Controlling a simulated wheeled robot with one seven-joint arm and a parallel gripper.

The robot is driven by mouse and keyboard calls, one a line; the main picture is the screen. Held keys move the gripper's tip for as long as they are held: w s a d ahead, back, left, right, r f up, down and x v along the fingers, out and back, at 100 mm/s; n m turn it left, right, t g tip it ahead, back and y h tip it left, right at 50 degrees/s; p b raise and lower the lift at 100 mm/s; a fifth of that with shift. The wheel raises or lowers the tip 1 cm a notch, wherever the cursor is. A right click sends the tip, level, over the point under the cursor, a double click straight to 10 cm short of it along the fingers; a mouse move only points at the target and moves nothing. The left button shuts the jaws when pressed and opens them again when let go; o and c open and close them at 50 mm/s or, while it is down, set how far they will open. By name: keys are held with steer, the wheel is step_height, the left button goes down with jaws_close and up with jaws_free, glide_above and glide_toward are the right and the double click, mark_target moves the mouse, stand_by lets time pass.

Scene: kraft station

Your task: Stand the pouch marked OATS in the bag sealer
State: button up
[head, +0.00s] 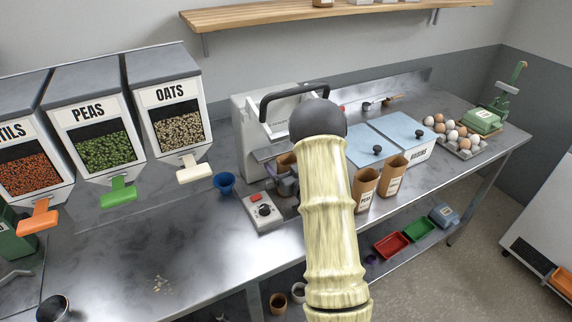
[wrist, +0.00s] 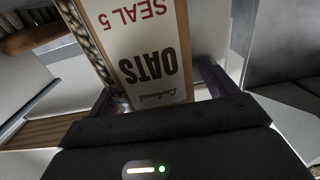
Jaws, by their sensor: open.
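The pouch marked OATS (wrist: 150,62) fills the middle of the wrist view, its label upside down there, with "SEAL 5" printed in red. My gripper (wrist: 158,88) is open, with its two dark fingers on either side of the pouch. A gap shows between the pouch and the right finger. In the head view the bag sealer (head: 250,120) is a pale machine with a black handle. Whether the pouch stands fully in the sealer is hidden.
A control box (head: 262,212) with a knob and a blue cup (head: 224,183) stand near the sealer. Two brown pouches (head: 366,188) (head: 391,177) stand right of my arm, before blue-lidded bins (head: 400,135). Dispensers (head: 172,110) line the left. The left-front counter is mostly clear.

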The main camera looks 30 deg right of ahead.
steer(key=shift+s+d+r, duration=0.15)
steer(key=shift+s+d, duration=0.1)
steer(key=shift+s, duration=0.15)
steer(key=s+b, duration=0.2)
steer(key=s, duration=0.9)
steer(key=shift+s+d+b, duration=0.25)
steer(key=shift+s+b, duration=0.05)
steer(key=shift+b, duration=0.1)
steer(key=shift+w+a, duration=0.1)
steer(key=shift+w, duration=0.05)
